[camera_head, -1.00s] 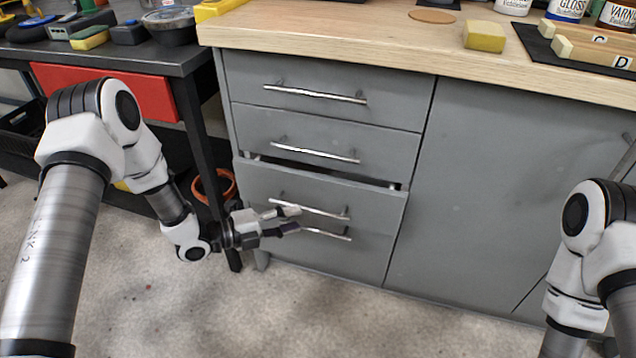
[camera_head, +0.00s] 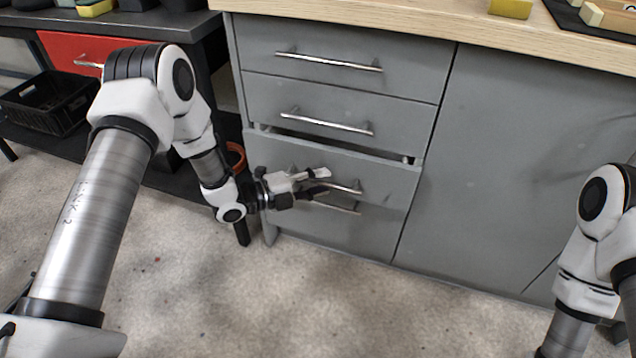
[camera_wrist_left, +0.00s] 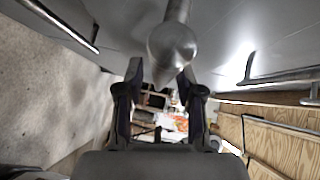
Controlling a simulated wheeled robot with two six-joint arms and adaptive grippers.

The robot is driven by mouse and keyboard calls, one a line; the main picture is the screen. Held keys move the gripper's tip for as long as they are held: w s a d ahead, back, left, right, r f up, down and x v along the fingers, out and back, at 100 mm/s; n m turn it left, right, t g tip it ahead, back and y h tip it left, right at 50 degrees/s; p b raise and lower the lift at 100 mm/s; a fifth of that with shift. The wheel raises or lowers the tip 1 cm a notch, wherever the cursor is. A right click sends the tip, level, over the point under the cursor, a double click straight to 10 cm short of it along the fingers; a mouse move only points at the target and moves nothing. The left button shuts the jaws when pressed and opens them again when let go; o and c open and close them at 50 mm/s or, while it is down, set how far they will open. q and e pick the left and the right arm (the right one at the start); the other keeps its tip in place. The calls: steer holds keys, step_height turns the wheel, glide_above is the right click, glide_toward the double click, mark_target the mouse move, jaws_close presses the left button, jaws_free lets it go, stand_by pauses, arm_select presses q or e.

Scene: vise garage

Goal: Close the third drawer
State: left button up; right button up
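The third drawer (camera_head: 385,195) is a grey front in the cabinet. It stands slightly pulled out, with a dark gap along its top edge. Its metal handle (camera_head: 347,187) is partly hidden by my left gripper (camera_head: 323,182), which is in front of the drawer with its fingers apart. In the left wrist view the open fingers (camera_wrist_left: 161,80) point towards the rounded end of a metal handle bar (camera_wrist_left: 172,45), and nothing is clamped between them. Whether a finger touches the handle cannot be told. My right arm shows at the right edge, but its gripper is out of view.
Above are the top drawer (camera_head: 400,72) and second drawer (camera_head: 395,125), which look shut. A dark workbench with a red drawer (camera_head: 75,55) and a black crate (camera_head: 45,103) stands left. The floor in front is clear.

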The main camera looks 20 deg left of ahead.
arm_select(q)
jaws_close()
steer(key=shift+w, duration=0.1)
steer(key=w, duration=0.4)
steer(key=shift+r+b, duration=0.1)
steer(key=shift+b, duration=0.3)
steer(key=shift+o, duration=0.7)
jaws_free()
steer(key=shift+w+d, duration=0.1)
